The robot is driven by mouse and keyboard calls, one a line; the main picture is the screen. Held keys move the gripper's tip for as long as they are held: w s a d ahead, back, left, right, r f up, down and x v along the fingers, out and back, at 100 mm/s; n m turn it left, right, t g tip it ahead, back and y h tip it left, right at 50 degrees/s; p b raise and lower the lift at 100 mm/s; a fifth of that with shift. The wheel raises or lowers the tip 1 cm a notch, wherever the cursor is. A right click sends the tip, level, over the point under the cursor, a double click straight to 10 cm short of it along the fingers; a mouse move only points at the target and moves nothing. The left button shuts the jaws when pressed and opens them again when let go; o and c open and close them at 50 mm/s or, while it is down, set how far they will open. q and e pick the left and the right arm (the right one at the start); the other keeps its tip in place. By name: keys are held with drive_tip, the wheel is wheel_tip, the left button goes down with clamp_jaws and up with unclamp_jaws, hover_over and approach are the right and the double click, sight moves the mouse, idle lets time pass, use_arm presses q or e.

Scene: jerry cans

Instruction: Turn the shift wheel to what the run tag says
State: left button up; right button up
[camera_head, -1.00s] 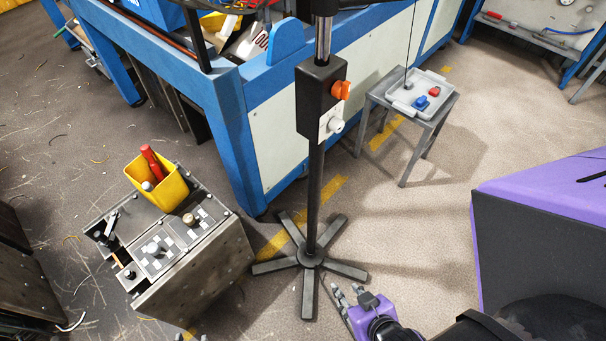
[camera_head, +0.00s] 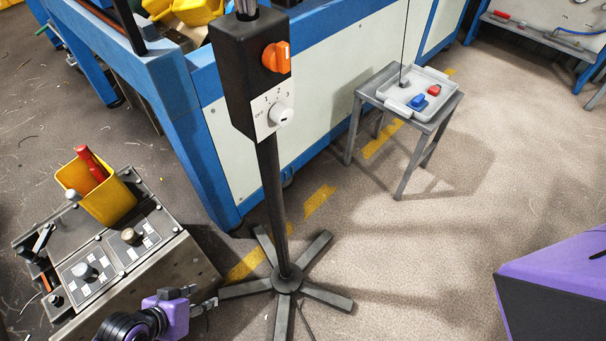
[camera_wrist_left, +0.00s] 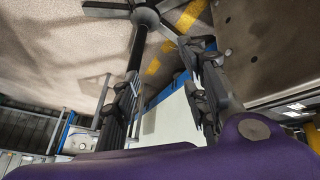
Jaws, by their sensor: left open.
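A black control box (camera_head: 228,80) stands upright on a pole, with an orange turn knob (camera_head: 276,57) above a white dial (camera_head: 280,115). The dial's plate is marked OFF, 1, 2 and 3; I cannot tell its exact setting. I cannot tell which control is the shift wheel, and I see no readable run tag. My left gripper (camera_head: 200,300) is open and empty, low down left of the stand's foot (camera_head: 287,280) and apart from the box. In the left wrist view its fingers (camera_wrist_left: 165,105) are spread, with the pole showing behind them.
A metal console (camera_head: 150,265) with several knobs and a yellow bin (camera_head: 108,200) of tools stands at the left, close to my left arm. A grey stool (camera_head: 432,125) carries a tray (camera_head: 440,78). A blue-framed bench (camera_head: 185,110) is behind the stand.

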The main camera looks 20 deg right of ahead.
use_arm(q)
drive_tip(key=w+a+r+y+b, duration=0.15)
drive_tip(key=w+a+b, duration=0.35)
drive_tip(key=w+a, duration=0.6)
drive_tip(key=n+y+b, duration=0.2)
drive_tip(key=b, duration=0.2)
approach(128, 235)
wheel_tip(128, 235, down, 2)
drive_tip(key=x, duration=0.2)
drive_tip(key=b+x, duration=0.1)
drive_tip(key=x, duration=0.4)
drive_tip(key=shift+w+d+b, duration=0.15)
drive_tip(key=shift+w+b, duration=0.15)
drive_tip(key=shift+b, duration=0.1)
